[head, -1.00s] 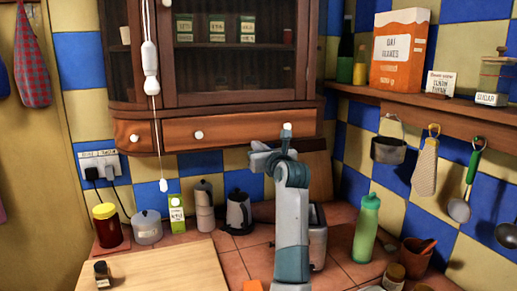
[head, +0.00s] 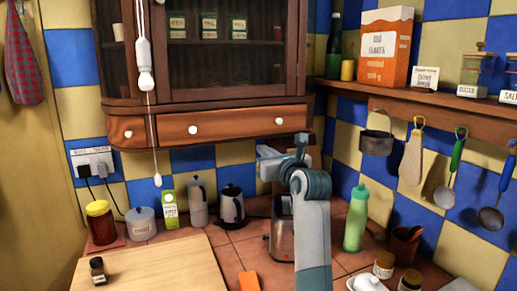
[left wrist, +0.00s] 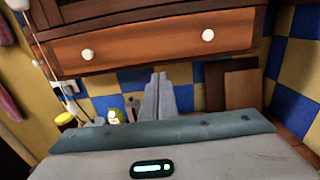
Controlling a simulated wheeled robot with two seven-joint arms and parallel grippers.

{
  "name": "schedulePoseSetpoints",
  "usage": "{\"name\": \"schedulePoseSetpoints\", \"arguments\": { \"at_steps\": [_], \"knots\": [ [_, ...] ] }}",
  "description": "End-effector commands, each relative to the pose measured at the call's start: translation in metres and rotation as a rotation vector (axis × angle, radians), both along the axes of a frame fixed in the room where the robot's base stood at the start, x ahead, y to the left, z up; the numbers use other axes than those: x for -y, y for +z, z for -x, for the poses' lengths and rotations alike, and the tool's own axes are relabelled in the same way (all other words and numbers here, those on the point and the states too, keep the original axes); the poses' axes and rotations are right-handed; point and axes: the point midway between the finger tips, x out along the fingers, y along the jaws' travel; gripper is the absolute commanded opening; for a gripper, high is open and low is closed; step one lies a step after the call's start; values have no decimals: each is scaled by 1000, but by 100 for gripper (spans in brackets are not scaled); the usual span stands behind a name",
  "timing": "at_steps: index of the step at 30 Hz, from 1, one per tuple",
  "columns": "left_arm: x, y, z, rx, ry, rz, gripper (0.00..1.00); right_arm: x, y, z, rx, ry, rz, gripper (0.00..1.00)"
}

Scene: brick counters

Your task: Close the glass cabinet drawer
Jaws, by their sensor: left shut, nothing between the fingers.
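The glass cabinet (head: 225,95) hangs on the wall, and its wide wooden drawer (head: 235,123) with two white knobs runs along its bottom. The drawer front also shows in the left wrist view (left wrist: 150,45). It looks close to the cabinet's face, but I cannot tell whether a small gap is left. My left gripper (head: 263,153) is just below the right part of the drawer, apart from its knobs. In the left wrist view its fingers (left wrist: 158,82) are together and empty, below the drawer front. My right gripper is not in view.
A pull cord with a white handle (head: 145,60) hangs in front of the cabinet's left side. Below stand a kettle (head: 232,206), a toaster (head: 283,235) and a green bottle (head: 356,218). A shelf (head: 420,100) with hanging utensils is at right.

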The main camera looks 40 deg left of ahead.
Motion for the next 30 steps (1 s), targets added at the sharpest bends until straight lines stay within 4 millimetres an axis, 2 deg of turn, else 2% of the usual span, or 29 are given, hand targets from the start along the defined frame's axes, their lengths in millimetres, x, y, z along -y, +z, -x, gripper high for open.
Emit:
{"name": "schedulePoseSetpoints", "arguments": {
  "at_steps": [3,10,23,26,30],
  "knots": [
    [15,-1,7,0,-1,0,0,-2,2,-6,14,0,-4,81],
    [26,0,14,-1,1,0,0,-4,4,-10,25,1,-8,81],
    [25,0,15,17,1,9,0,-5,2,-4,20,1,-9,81],
    [22,-1,18,72,1,39,0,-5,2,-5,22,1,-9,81],
    [14,-1,26,234,1,128,0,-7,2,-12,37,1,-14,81]
  ]
}}
